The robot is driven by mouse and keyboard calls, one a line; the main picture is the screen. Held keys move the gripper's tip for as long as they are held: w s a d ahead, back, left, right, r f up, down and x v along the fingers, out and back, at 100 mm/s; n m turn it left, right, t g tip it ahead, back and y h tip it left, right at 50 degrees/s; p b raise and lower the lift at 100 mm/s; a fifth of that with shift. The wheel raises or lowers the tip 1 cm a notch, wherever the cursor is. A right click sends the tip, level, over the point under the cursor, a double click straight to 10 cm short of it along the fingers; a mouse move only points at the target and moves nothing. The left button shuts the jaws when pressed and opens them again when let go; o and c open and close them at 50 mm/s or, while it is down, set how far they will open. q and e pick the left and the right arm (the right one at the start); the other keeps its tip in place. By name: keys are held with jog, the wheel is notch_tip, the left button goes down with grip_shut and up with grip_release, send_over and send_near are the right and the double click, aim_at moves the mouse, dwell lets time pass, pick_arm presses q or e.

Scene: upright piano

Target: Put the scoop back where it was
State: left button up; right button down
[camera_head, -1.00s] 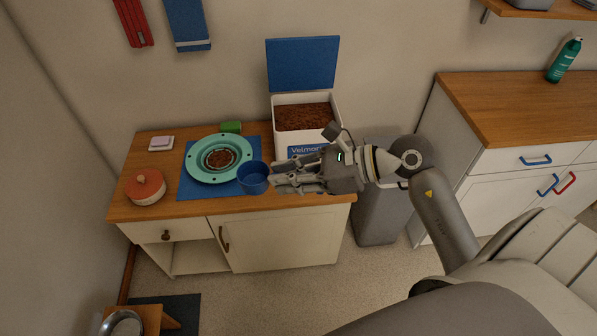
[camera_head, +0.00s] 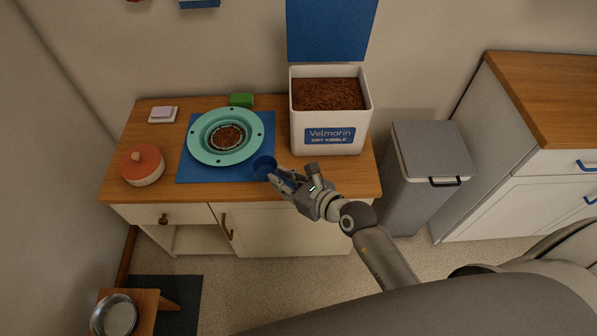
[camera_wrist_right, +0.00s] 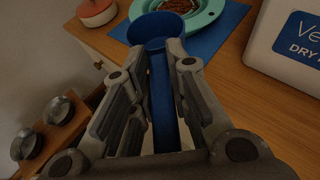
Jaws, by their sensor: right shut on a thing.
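The blue scoop (camera_head: 264,166) is in my right gripper (camera_head: 277,178), near the front edge of the wooden counter, just right of and in front of the teal bowl. In the right wrist view the scoop's cup (camera_wrist_right: 155,30) points away, and its handle (camera_wrist_right: 162,105) runs back between the fingers of my right gripper (camera_wrist_right: 158,62), which are shut on it. The white kibble box (camera_head: 326,143), its blue lid open, stands behind and right of the gripper, full of brown kibble (camera_head: 328,94). My left gripper is not in view.
The teal bowl (camera_head: 242,152) with kibble sits on a blue mat (camera_head: 190,170). A red-lidded pot (camera_head: 142,166), a pink-and-white item (camera_head: 163,114) and a green sponge (camera_head: 240,100) are also on the counter (camera_head: 115,185). A grey bin (camera_head: 425,160) stands to the right.

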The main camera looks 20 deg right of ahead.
jog(key=w+d+f+b, duration=0.1)
jog(key=w+d+f, duration=0.1)
jog(key=w, duration=0.1)
jog(key=w+d+f+b, duration=0.1)
jog(key=w+d+f, duration=0.1)
jog(key=w+f, duration=0.1)
jog(key=w+d+f+b, duration=0.2)
jog(key=w+f, duration=0.1)
jog(key=shift+w+d, duration=0.2)
jog(key=shift+d, duration=0.15)
jog(key=shift+w+f, duration=0.15)
jog(key=shift+f, duration=0.05)
jog(key=f, duration=0.1)
jog(key=f+b, duration=0.2)
jog(key=shift+w+d, duration=0.3)
jog(key=shift+w, duration=0.05)
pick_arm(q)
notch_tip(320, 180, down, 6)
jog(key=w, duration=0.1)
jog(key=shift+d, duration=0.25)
pick_arm(e)
jog(key=shift+f, duration=0.45)
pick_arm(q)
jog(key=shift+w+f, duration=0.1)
